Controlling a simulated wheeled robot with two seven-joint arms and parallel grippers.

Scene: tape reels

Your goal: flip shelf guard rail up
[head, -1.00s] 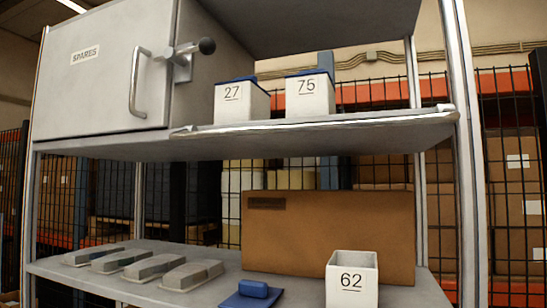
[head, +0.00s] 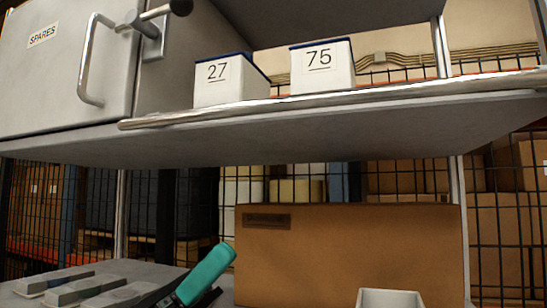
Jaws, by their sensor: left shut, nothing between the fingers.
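The guard rail (head: 330,102) is a long silver bar lying low along the front edge of the upper shelf (head: 300,135). It runs from beside the cabinet to the right side, in front of the bases of two white bins, marked 27 (head: 224,83) and 75 (head: 322,68). My left gripper (head: 212,268), with a teal part showing, is at the bottom of the head view, below the upper shelf and left of the cardboard box. My right gripper is not in view.
A grey SPARES cabinet (head: 60,75) with a handle (head: 90,60) and a dark-knobbed latch (head: 152,28) stands at the upper left. On the lower shelf are a cardboard box (head: 350,250), a white bin (head: 390,298) and several grey pieces (head: 85,287). The space before the rail looks clear.

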